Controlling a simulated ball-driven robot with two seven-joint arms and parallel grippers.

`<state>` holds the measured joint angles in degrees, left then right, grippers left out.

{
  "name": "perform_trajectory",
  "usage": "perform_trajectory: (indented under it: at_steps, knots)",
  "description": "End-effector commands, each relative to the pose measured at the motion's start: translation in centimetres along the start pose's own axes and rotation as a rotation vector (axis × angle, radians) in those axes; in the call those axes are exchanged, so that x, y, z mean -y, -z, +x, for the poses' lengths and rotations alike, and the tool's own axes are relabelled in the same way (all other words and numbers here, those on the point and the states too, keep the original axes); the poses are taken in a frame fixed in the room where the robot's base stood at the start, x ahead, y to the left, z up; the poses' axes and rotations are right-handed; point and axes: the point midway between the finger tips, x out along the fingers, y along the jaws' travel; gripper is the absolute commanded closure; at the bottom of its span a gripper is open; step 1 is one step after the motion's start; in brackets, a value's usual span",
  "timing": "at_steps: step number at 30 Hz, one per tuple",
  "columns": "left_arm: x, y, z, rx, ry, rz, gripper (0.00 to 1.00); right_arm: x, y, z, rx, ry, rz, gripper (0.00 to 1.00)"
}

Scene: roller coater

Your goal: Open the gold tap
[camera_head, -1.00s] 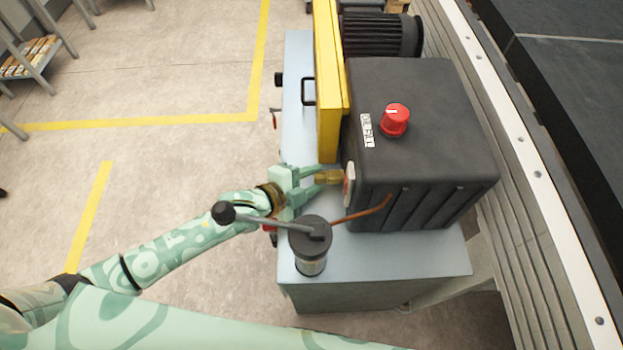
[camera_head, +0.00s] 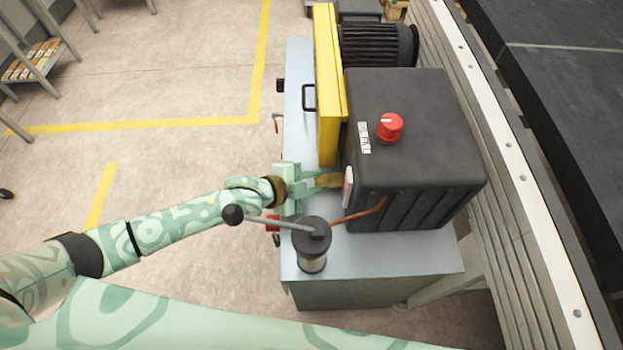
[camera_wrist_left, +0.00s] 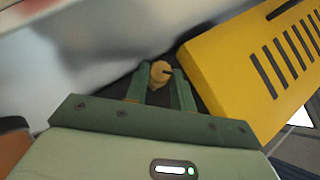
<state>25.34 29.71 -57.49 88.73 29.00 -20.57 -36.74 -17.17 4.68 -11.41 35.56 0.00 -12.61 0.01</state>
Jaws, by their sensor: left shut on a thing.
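The gold tap (camera_head: 328,180) sticks out from the left side of the black tank (camera_head: 410,140), low down beside the yellow guard. My left gripper (camera_head: 315,181) reaches in from the left and is shut on the tap. In the left wrist view the round gold tap (camera_wrist_left: 158,74) sits between the two green fingers of my left gripper (camera_wrist_left: 160,82). The fingers partly cover the tap in both views. My right gripper is not in view.
A yellow guard (camera_head: 327,90) stands just behind the tap. A black hand pump with a grey lever (camera_head: 275,223) stands in front of my left wrist on the pale blue cabinet (camera_head: 385,258). A copper pipe (camera_head: 360,213) and a red knob (camera_head: 389,127) are nearby.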

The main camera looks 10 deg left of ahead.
Motion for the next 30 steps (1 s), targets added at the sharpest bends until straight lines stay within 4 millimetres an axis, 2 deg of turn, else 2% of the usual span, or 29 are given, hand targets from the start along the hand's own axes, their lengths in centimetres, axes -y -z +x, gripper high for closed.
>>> perform_trajectory:
  at_steps: [1, 5, 15, 30]
  knots:
    - [0.6, 0.1, -0.2, 0.003, -0.021, -0.015, 0.98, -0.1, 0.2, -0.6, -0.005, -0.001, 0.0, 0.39]
    - [0.6, -0.1, 0.0, 0.003, -0.091, -0.086, 0.98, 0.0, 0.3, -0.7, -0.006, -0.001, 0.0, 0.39]
    - [0.5, -0.3, 0.2, 0.001, -0.231, -0.23, 0.98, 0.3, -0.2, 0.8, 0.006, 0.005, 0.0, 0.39]
    - [0.6, -0.2, 0.1, 0.001, -0.28, -0.28, 0.98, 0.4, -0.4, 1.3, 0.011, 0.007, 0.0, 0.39]
